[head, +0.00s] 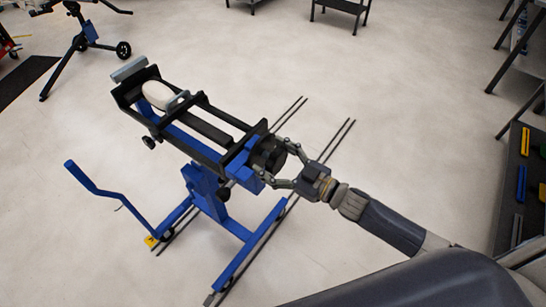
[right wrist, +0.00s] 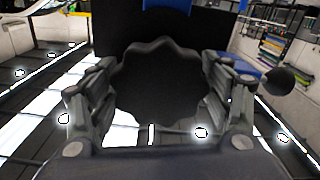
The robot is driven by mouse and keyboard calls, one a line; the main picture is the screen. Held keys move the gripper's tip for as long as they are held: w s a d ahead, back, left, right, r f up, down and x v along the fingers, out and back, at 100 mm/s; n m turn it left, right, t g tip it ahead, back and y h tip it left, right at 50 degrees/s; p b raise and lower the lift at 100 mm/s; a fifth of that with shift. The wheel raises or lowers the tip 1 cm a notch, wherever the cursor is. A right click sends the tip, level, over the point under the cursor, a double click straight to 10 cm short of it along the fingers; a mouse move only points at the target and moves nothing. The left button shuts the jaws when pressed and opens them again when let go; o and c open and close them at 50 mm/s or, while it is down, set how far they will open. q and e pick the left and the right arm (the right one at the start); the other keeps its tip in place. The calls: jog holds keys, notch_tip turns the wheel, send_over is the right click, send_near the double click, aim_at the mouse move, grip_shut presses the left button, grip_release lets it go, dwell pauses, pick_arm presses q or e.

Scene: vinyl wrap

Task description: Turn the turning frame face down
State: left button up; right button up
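The turning frame (head: 207,103) is a black rectangular frame with rails on a blue stand (head: 206,190). A white rounded part (head: 159,95) lies in its far left end, on the upward side. A round black scalloped knob (head: 268,155) sits at the frame's near right end; it fills the middle of the right wrist view (right wrist: 160,95). My right gripper (head: 277,163) has a finger on each side of this knob. In the right wrist view its fingers (right wrist: 160,88) lie close to both knob edges; whether they press on it is unclear. My left gripper is out of view.
A dark bench with coloured tools (head: 520,180) stands at the right. Another blue stand (head: 85,38) is at the back left. Pale floor around is clear.

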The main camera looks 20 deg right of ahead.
jog(key=c, duration=1)
